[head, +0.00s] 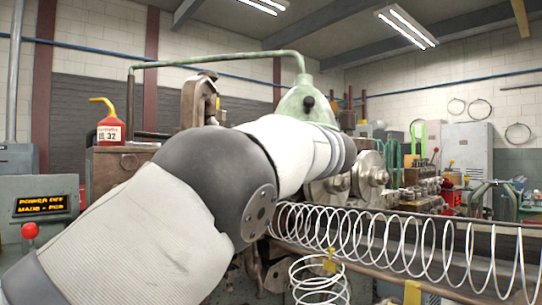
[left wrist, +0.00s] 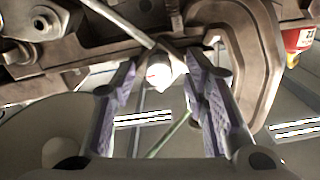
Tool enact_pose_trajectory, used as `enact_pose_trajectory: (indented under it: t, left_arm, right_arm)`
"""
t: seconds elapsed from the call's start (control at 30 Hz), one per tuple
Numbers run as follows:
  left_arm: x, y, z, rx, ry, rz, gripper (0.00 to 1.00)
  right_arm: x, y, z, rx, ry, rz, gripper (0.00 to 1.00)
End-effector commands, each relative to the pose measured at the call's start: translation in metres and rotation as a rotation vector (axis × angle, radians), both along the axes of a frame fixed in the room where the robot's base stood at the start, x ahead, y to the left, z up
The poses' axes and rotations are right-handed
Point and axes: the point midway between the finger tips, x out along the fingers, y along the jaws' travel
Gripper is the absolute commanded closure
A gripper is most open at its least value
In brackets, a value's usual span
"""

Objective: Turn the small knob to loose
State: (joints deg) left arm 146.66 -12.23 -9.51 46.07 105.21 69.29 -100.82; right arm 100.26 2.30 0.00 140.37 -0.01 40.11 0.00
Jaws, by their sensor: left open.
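In the left wrist view, my left gripper (left wrist: 160,80) is open, with its two purple-padded fingers spread apart. A small pale, rounded knob-like piece (left wrist: 157,73) with a reddish mark shows between the fingertips, at the end of a metal part. The fingers look apart from it on both sides; I cannot tell its depth or its setting. In the head view my left arm reaches across the middle toward the machine and hides the gripper. A dark round knob (head: 308,102) shows on the pale green housing (head: 295,108) above the arm. My right gripper is in neither view.
A long coiled spring (head: 400,243) runs along a rail at the right. A curved metal bracket (left wrist: 262,65) is close beside the fingers.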

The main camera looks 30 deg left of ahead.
Motion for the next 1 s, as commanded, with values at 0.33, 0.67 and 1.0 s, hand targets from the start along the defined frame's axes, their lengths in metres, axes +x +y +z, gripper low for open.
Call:
enact_pose_trajectory:
  t: [0.33,0.67,1.0]
  left_arm:
    - [0.009,0.02,0.0,0.001,0.001,-0.001,0.59]
    - [0.008,0.02,0.0,0.001,0.0,0.0,1.0]
    - [0.008,0.02,0.0,-0.019,-0.044,-0.001,1.0]
  right_arm:
    - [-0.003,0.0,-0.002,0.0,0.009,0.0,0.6]
    - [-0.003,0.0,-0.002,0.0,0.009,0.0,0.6]
    - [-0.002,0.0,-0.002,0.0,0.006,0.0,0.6]
